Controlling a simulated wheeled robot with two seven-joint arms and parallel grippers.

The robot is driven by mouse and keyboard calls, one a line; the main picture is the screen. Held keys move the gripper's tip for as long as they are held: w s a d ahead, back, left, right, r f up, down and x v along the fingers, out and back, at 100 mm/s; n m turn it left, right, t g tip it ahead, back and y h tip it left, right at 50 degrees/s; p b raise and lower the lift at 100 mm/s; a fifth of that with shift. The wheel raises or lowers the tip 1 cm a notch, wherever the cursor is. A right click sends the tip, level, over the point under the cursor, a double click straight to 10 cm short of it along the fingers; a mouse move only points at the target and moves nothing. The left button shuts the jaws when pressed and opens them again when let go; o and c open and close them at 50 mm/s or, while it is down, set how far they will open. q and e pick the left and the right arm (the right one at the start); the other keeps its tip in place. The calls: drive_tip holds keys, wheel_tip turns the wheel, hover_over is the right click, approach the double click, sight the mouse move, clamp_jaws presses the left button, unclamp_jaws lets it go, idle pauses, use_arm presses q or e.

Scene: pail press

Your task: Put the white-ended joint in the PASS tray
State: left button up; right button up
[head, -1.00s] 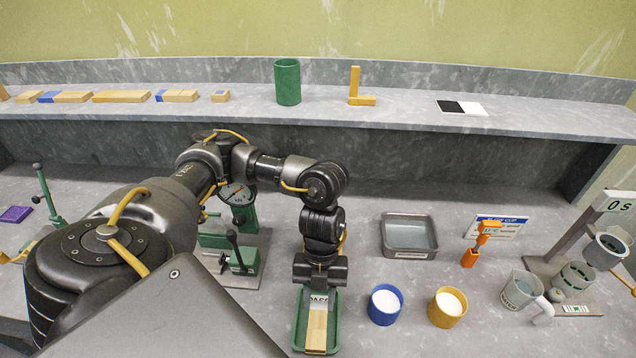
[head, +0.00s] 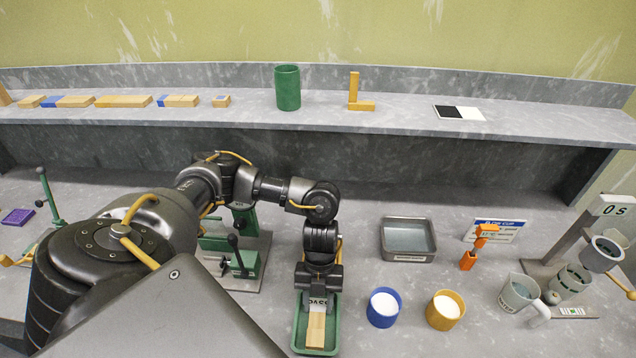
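The green PASS tray (head: 334,334) stands at the bottom middle of the head view, below my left arm. A pale wooden joint (head: 316,332) lies lengthwise in it. Its far end is near the white PASS label, and I cannot make out a white end on it. My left gripper (head: 318,301) points down over the far part of the tray. Its dark fingers appear spread on both sides of the label, wider than the joint. My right gripper is out of view.
A blue cup (head: 383,308) and a yellow cup (head: 445,311) with white contents stand right of the tray. A grey water basin (head: 408,256) is behind them. A green press (head: 240,262) stands left of the gripper. Several wooden joints, including a blue-marked one (head: 178,101), line the shelf.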

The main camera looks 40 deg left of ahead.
use_arm(q)
drive_tip(key=o, duration=0.3)
drive_tip(key=b+v, duration=0.2)
drive_tip(key=v, duration=1)
